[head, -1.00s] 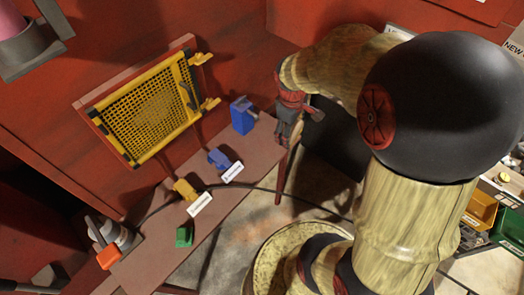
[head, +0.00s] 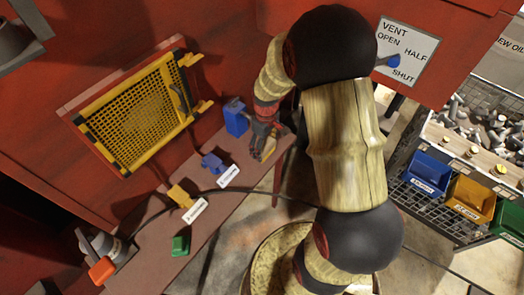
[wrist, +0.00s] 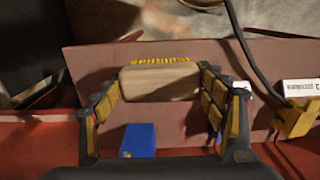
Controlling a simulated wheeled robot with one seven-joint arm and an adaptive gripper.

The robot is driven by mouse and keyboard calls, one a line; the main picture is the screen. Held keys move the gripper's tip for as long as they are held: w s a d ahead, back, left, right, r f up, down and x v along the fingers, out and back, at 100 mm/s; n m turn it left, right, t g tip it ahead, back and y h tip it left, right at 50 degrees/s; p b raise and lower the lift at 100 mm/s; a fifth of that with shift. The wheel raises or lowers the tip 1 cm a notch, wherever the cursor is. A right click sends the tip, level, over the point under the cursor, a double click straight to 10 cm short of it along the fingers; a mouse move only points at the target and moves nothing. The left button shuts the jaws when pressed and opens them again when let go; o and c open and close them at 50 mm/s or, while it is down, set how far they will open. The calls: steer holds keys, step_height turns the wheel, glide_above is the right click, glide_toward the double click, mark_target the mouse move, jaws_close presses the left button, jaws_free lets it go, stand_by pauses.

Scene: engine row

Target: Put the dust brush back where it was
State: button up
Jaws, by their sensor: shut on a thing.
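My gripper (head: 264,128) is shut on the dust brush (wrist: 158,84), a pale wooden block with yellow bristles. In the wrist view the brush lies crosswise between my two fingers, bristles facing the top of the picture. In the head view the brush (head: 268,149) is small and partly hidden by my gripper, over the right end of the reddish-brown shelf (head: 225,205). I cannot tell whether it touches the shelf. A blue block (head: 236,117) stands just left of my gripper. It also shows in the wrist view (wrist: 138,139), below the brush.
Blue (head: 213,163) and yellow (head: 180,196) fittings with white labels, and a green block (head: 181,244), sit along the shelf. A dark cable (head: 240,188) crosses it. A yellow mesh panel (head: 140,115) is on the red wall behind. Coloured bins (head: 470,196) stand at right.

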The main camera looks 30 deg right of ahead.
steer(key=w+f, duration=0.3)
steer(key=shift+d+f+b, duration=0.3)
steer(key=shift+f+b, duration=0.05)
steer(key=shift+w+f+b, duration=0.1)
steer(key=shift+f+b, duration=0.35)
steer(key=shift+f, duration=1.05)
steer(key=shift+f, duration=0.15)
steer(key=o, duration=1)
steer(key=shift+o, duration=0.2)
